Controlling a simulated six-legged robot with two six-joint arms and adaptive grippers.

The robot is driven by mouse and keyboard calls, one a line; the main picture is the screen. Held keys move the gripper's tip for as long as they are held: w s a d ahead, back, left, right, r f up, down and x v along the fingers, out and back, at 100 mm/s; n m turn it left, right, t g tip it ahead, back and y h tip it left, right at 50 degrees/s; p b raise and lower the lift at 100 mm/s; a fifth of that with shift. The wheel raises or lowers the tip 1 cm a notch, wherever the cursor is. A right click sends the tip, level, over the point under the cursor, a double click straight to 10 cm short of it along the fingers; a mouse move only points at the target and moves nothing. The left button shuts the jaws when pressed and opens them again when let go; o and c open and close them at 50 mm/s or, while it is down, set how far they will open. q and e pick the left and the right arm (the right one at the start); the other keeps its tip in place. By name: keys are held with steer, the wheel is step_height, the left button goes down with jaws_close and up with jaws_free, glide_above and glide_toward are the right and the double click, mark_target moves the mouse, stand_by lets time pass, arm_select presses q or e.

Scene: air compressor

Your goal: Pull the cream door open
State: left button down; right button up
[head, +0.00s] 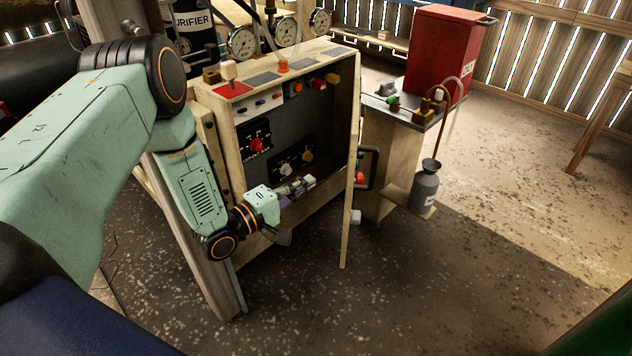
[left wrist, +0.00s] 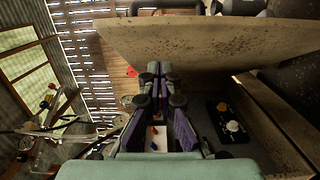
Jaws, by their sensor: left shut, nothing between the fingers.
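The cream door (head: 350,190) stands open at the right side of the cream cabinet (head: 225,110), seen almost edge-on in the head view. Its dark handle (head: 372,166) is on the side facing away from the cabinet's inside. In the left wrist view the door (left wrist: 200,42) spans the top as a broad speckled panel. My left gripper (head: 310,182) is shut and empty, in front of the cabinet opening, left of the door. Its fingers also show in the left wrist view (left wrist: 153,68). Whether it touches the door I cannot tell. My right gripper is not in view.
Inside the cabinet are a black panel with a red knob (head: 256,144) and one with white and yellow knobs (head: 295,160). Gauges (head: 285,30) stand above. To the right are a red box (head: 440,50) and a grey bottle (head: 425,185). The floor in front is clear.

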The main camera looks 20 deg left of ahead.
mark_target(350, 170)
arm_select(q)
steer(key=shift+w+d+f+b, duration=0.1)
steer(key=shift+w+d+b, duration=0.45)
steer(key=shift+w+d, duration=0.8)
steer(key=shift+w+d+b, duration=0.6)
steer(key=shift+w+d, duration=0.45)
steer(key=shift+w, duration=0.65)
steer(key=shift+w+d+f+b, duration=0.1)
steer(key=shift+w+d+b, duration=0.45)
steer(key=shift+w+d, duration=0.8)
steer(key=shift+w+a, duration=0.15)
steer(key=shift+w, duration=0.05)
steer(key=shift+d, duration=0.2)
